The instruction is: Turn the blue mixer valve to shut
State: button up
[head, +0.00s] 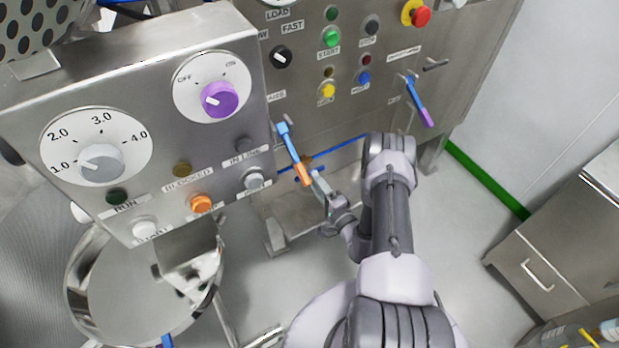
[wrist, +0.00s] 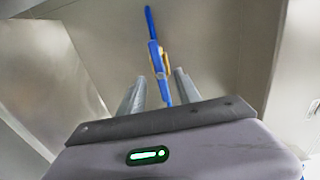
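A blue lever with an orange end (head: 291,147) slants down beside the left control panel in the head view. A second lever, blue with a purple end (head: 417,100), slants down on the right side of the rear panel. I cannot read which is the mixer valve. My gripper (head: 319,183) is close to the orange end of the first lever. In the wrist view, my gripper (wrist: 160,76) is open, its two fingers apart. A blue bar with a yellow part (wrist: 154,48) shows beyond and between them. Contact cannot be told.
The left control panel (head: 60,95) carries dials, lamps and buttons close to my gripper. The rear panel (head: 310,100) has buttons and a red emergency stop (head: 421,16). A round steel vessel (head: 75,290) stands at lower left. A cabinet (head: 560,240) stands right; floor between is clear.

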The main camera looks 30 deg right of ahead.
aim_at(308, 170)
jog(key=w+b, duration=0.1)
jog(key=w, duration=0.3)
jog(key=shift+w, duration=0.4)
jog(key=shift+c, duration=0.2)
grip_shut()
